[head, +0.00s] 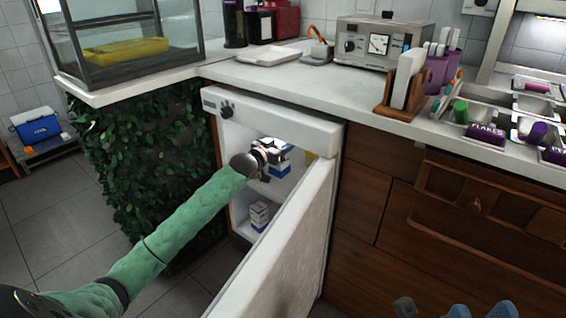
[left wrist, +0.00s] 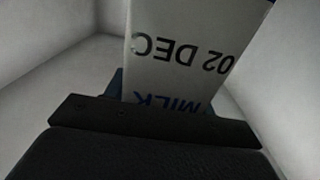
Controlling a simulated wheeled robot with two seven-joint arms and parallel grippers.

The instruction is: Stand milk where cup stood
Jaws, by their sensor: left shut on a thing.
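My left gripper (head: 268,156) reaches into the open fridge (head: 272,112) at the end of the green-sleeved arm. It is shut on a white and blue milk carton (head: 281,168), partly hidden by the gripper in the head view. In the left wrist view, the carton (left wrist: 180,50) shows upside-down "02 DEC" and "MILK" lettering between the fingers. A second blue and white carton (head: 259,215) stands lower in the fridge. I can make out no cup. Pale blue parts at the bottom edge of the head view may be my right gripper (head: 482,311), mostly cut off.
The fridge door (head: 285,245) stands open towards me, right of the arm. On the counter (head: 270,78) are a white tray (head: 268,55), a metal machine (head: 378,43), a wooden holder (head: 402,85) and topping containers (head: 487,130). The counter's front middle is clear.

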